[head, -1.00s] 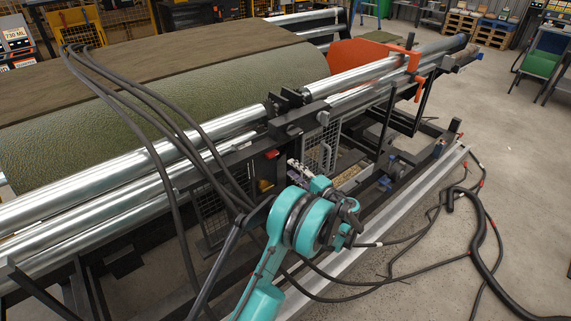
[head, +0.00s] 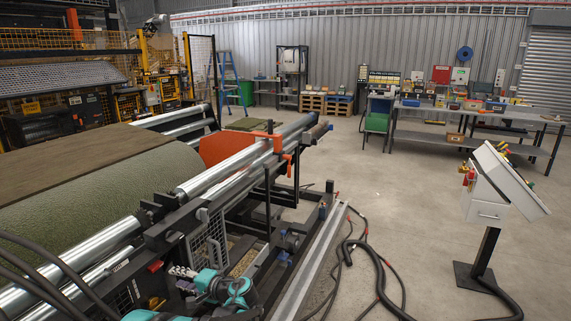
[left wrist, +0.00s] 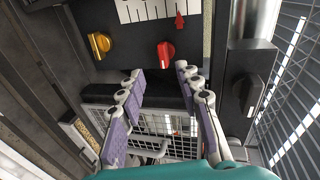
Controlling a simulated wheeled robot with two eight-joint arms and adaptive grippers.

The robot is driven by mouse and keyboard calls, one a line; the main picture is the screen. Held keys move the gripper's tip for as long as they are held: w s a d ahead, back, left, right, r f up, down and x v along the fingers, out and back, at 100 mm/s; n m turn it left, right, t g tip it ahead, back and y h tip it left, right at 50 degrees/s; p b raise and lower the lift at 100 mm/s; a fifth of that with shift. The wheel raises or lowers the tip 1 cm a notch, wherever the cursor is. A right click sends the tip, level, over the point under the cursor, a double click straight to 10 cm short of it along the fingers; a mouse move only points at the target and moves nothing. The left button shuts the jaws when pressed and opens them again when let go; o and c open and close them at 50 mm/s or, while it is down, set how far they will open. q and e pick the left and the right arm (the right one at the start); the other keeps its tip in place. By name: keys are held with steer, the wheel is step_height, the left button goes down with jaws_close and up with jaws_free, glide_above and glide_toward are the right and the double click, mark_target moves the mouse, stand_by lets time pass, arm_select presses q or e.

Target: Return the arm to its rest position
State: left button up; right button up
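My left arm, teal and grey, enters at the bottom of the head view beside the turf roller machine. My left gripper (head: 184,273) is close to the machine's front, by a wire mesh guard (head: 208,243). In the left wrist view the two fingers (left wrist: 159,78) stand apart with nothing between them. They are over a dark panel with a red knob (left wrist: 165,52) just past the tips. A yellow knob (left wrist: 100,45) is to the left and a black knob (left wrist: 249,93) to the right. Whether the fingers touch the panel is unclear. My right gripper is not seen.
Steel rollers (head: 225,172) and a green turf roll (head: 110,200) fill the left side. Black cables (head: 378,268) lie on the floor. A control pedestal (head: 488,245) stands at the right, with workbenches (head: 470,112) behind. The concrete floor between is mostly clear.

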arm_select(q)
steer(key=s+d+n+h, duration=0.1)
steer(key=s+d+h, duration=0.3)
steer(key=s, duration=0.6)
steer(key=s+d+n+h, duration=0.1)
steer(key=s+d+h, duration=0.4)
steer(key=s, duration=0.5)
steer(key=s+d+n+h, duration=0.2)
steer(key=s+d+h, duration=0.2)
steer(key=s+d, duration=0.3)
steer(key=s, duration=0.4)
steer(key=shift+t, duration=0.3)
steer(key=shift+s, duration=0.15)
